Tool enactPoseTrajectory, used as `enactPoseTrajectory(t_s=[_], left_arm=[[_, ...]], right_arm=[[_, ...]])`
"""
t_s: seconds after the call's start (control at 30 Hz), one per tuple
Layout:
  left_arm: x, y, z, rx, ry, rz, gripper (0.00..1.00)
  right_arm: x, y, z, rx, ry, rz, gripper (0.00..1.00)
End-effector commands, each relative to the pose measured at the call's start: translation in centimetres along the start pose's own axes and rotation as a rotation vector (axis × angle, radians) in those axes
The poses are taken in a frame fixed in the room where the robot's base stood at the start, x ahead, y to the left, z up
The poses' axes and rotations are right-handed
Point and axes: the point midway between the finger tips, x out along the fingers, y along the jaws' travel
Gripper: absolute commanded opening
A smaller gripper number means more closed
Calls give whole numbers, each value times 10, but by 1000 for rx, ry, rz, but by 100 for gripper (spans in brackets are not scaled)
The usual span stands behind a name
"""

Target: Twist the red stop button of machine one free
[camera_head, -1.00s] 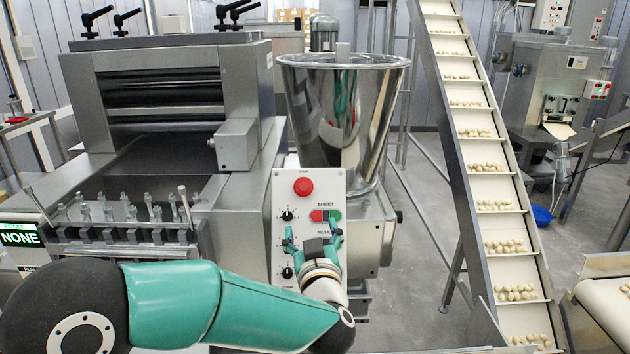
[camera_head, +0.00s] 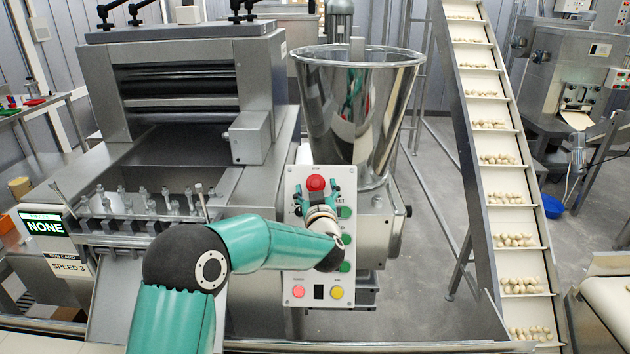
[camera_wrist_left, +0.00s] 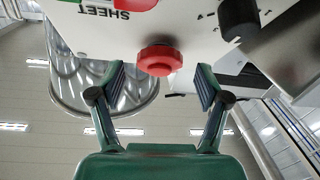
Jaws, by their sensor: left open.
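The red stop button (camera_head: 316,183) is at the top of the white control panel (camera_head: 297,262) on the front of the machine. My left gripper (camera_head: 318,196) is open in front of the panel, its fingers on either side of the button's lower part as seen from the head. In the left wrist view the red button (camera_wrist_left: 159,60) sits between the two open fingertips of my left gripper (camera_wrist_left: 160,88), a little beyond them. I see no contact with it. My wrist hides the middle of the panel in the head view. My right gripper is not in view.
A steel hopper (camera_head: 357,110) rises just behind the panel. A black knob (camera_wrist_left: 238,18) is close by in the left wrist view. Green buttons (camera_head: 345,240) line the panel's right side. The sheeter (camera_head: 180,90) stands left, a sloping conveyor (camera_head: 505,200) right.

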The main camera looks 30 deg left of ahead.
Motion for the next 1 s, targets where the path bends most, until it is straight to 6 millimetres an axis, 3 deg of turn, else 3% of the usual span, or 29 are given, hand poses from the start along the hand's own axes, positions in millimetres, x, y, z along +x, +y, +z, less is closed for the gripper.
enactPoseTrajectory(t_s=[0.17, 0.47, 0.8, 0.83, 1.0], left_arm=[[12, 0, 0, 0, 0, 0, 76], [12, 2, 1, 0, -1, 2, 74], [12, 2, 1, 0, -1, 2, 18], [16, -6, -1, 1, 0, -3, 16], [13, 0, 1, 7, 0, 4, 16]], right_arm=[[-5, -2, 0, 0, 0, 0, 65], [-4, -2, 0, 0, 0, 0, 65], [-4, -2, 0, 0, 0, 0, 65], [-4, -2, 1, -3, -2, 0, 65], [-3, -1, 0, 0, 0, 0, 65]])
